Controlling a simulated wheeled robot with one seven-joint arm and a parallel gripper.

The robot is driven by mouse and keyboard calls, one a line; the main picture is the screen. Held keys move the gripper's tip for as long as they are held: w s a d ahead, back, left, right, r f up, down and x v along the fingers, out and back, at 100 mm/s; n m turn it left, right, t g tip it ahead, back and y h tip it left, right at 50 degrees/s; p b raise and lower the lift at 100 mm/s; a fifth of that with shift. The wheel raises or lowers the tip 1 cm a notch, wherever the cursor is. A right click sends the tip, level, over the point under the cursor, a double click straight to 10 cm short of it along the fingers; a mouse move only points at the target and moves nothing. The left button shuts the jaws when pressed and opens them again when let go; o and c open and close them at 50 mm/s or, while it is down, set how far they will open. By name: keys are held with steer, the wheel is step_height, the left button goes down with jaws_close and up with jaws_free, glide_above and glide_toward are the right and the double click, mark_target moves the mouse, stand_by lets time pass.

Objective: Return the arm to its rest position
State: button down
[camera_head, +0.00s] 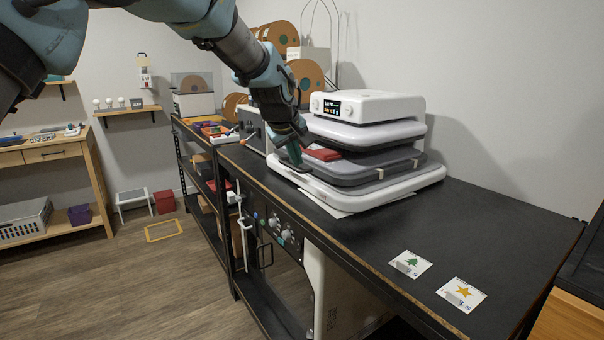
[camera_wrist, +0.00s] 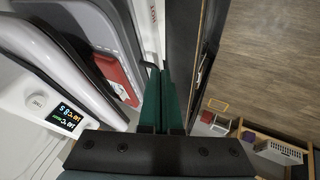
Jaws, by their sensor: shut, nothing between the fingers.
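My arm reaches in from the top left of the head view and bends down over the black workbench. My gripper (camera_head: 296,160) is shut and empty, its fingers close to the front left edge of the white and grey heat press (camera_head: 368,104). In the wrist view the green fingers (camera_wrist: 166,95) are together with nothing between them. A red item (camera_head: 323,154) lies on a grey layer of the press, just right of the fingers; it also shows in the wrist view (camera_wrist: 112,70). I cannot tell whether the fingers touch the press.
The black bench top (camera_head: 475,212) is clear at the right, except for a tree card (camera_head: 411,264) and a star card (camera_head: 461,294). Large spools (camera_head: 305,78) stand behind my gripper. A black shelf rack (camera_head: 205,165) and open wooden floor (camera_head: 150,270) lie to the left.

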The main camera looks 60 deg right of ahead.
steer(key=shift+b+v, duration=0.3)
steer(key=shift+v, duration=1.55)
steer(key=shift+a+f, duration=0.1)
steer(key=shift+a, duration=0.05)
